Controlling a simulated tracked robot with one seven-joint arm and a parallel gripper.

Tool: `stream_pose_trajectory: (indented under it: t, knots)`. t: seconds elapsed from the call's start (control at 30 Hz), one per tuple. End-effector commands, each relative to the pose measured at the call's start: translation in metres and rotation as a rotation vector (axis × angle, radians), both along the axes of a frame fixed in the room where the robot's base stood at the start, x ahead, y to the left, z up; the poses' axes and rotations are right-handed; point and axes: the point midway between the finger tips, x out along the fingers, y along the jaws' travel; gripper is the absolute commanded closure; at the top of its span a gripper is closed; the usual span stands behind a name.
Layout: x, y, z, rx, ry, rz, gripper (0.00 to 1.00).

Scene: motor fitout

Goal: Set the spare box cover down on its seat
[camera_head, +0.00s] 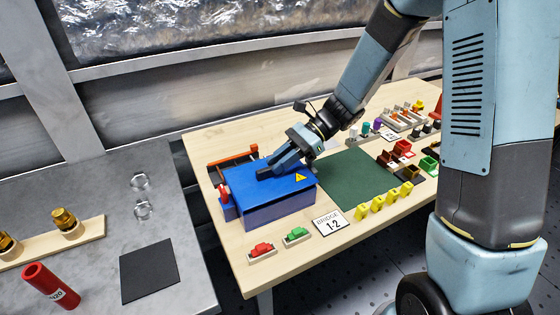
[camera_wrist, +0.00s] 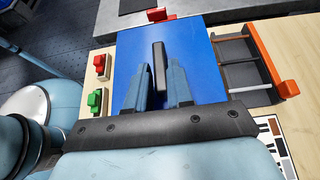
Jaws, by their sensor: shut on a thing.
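The blue box cover (camera_head: 247,187) has a black bar handle (camera_head: 264,174) and a yellow warning triangle on its top. It lies level over a darker blue box (camera_head: 282,208), and I cannot tell whether it touches the box or hovers slightly above it. My gripper (camera_head: 277,168) is shut on the handle from above. In the wrist view the cover (camera_wrist: 205,62) fills the middle, and the handle (camera_wrist: 159,66) stands between the two fingers of my gripper (camera_wrist: 162,82). The inside of the box is hidden.
An orange-ended rack (camera_head: 238,158) stands close behind the box. Red (camera_head: 262,249) and green (camera_head: 297,235) parts and a bridge label card (camera_head: 331,223) lie in front. A green mat (camera_head: 355,178) to the right is clear, with yellow pieces (camera_head: 377,204) along its edge.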

Motion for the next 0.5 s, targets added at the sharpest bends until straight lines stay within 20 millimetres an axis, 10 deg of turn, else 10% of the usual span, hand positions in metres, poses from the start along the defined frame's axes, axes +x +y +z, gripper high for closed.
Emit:
stream_pose_trajectory:
  t: [0.5]
  knots:
    - [0.0001, 0.0, -0.0088, 0.001, 0.001, 0.0, 1.0]
